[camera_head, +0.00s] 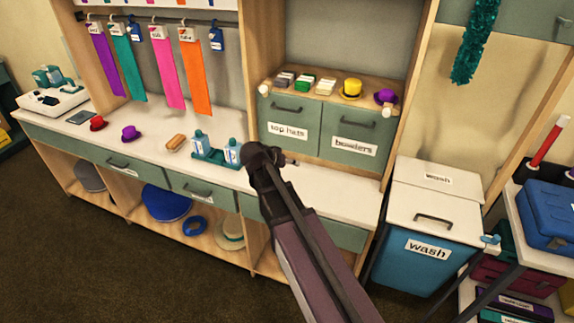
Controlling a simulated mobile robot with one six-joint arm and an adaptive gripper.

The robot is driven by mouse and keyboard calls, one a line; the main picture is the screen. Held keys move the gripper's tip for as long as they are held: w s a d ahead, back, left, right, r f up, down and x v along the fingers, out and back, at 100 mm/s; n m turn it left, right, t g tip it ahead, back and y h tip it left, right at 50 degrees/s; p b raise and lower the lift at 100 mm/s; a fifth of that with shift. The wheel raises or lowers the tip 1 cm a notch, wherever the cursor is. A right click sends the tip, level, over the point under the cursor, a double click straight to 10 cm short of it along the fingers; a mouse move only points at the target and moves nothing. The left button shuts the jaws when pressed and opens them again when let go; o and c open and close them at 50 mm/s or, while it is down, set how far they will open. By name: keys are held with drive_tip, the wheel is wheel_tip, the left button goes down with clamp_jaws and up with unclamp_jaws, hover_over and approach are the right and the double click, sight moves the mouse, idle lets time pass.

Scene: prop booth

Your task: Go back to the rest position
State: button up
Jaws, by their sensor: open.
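My arm reaches up from the bottom of the view, and my gripper (266,160) is at its far end, over the white counter (335,195). It is open, and I see nothing held in it. Its fingers are dark and partly hidden by the wrist.
Small hats, including a yellow one (351,88), top the drawer unit. A blue "wash" bin (425,240) and a shelf with a blue case (548,215) stand right.

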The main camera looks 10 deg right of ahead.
drive_tip(key=s+a+f+n+g+y, duration=0.1)
drive_tip(key=s+f+n+g+y, duration=0.1)
drive_tip(key=s, duration=0.7)
drive_tip(key=s+a+f+n+g+y, duration=0.1)
drive_tip(key=s+f+n+g+y, duration=0.2)
drive_tip(key=s+y, duration=0.3)
drive_tip(key=s+f, duration=0.1)
drive_tip(key=s, duration=0.2)
drive_tip(key=shift+s+a+f, duration=0.15)
drive_tip(key=shift+s+a, duration=0.15)
drive_tip(key=shift+a, duration=0.1)
drive_tip(key=shift+c, duration=1.1)
drive_tip(key=shift+s, duration=0.15)
